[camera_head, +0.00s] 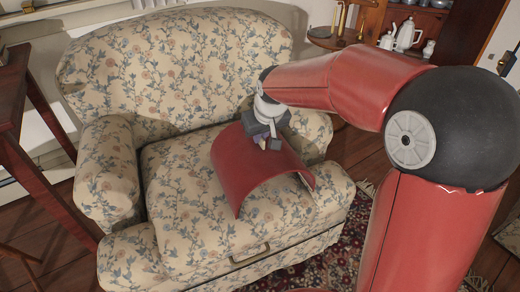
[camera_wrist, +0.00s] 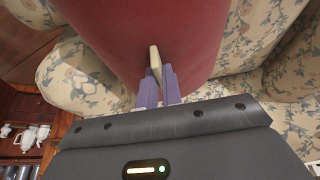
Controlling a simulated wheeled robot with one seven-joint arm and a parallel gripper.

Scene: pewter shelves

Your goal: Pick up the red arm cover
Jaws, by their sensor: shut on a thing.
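The red arm cover (camera_head: 255,172) is a curved, arched red panel over the seat of a floral armchair (camera_head: 170,60). It also fills the upper middle of the wrist view (camera_wrist: 120,35). My gripper (camera_head: 268,143) reaches down to the cover's upper side from the right in the head view. In the wrist view my gripper (camera_wrist: 157,72) has its purple fingers close together at the cover, with a small pale piece between their tips. The gripper is shut on the cover. Whether the cover's lower edges touch the seat cushion is hard to tell.
A dark red wooden table (camera_head: 18,100) stands left of the armchair. A cabinet with white teapots (camera_head: 403,36) is at the back right. A patterned rug (camera_head: 340,255) lies on the wooden floor in front. The chair's padded arms flank the seat.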

